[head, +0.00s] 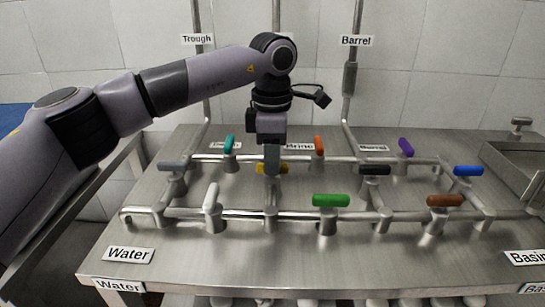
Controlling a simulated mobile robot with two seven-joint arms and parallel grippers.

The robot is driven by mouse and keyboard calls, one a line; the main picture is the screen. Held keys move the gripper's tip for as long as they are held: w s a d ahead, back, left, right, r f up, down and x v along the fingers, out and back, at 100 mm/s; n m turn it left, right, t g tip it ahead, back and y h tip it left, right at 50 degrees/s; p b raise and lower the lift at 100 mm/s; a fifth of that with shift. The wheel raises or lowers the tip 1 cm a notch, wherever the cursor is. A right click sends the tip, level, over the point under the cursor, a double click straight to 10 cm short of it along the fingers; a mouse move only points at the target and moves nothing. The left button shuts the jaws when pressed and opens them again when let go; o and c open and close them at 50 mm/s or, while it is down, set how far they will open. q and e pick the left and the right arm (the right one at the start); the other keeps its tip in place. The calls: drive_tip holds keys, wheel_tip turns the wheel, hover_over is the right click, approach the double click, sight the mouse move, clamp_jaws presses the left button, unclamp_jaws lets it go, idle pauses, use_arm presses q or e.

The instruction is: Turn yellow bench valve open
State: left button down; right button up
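The yellow valve handle (261,169) sits in the middle of the steel bench, on a short pipe between the back and front pipe runs. It appears to lie left to right. My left gripper (272,168) points down over it from above. Its fingers are seen nearly edge-on and cover the handle's middle, with yellow showing on both sides. I cannot tell whether the fingers are closed on the handle or stand open around it. My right gripper is out of view.
Other handles stand close by: teal (229,146), orange (319,146), black (375,169), green (331,200), white (211,197) and grey (174,165). Purple, blue and brown ones are further right. A steel basin (520,165) is at the right edge.

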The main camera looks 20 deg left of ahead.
use_arm(q)
drive_tip(key=shift+n, duration=0.3)
drive_tip(key=n+p, duration=0.1)
drive_tip(key=n, duration=0.2)
drive_tip(key=shift+r, duration=0.1)
drive_tip(key=n+p, duration=0.1)
drive_tip(key=n, duration=0.9)
drive_tip(key=shift+p, duration=0.35)
drive_tip(key=shift+n, duration=2.1)
drive_tip(key=c, duration=1.1)
unclamp_jaws()
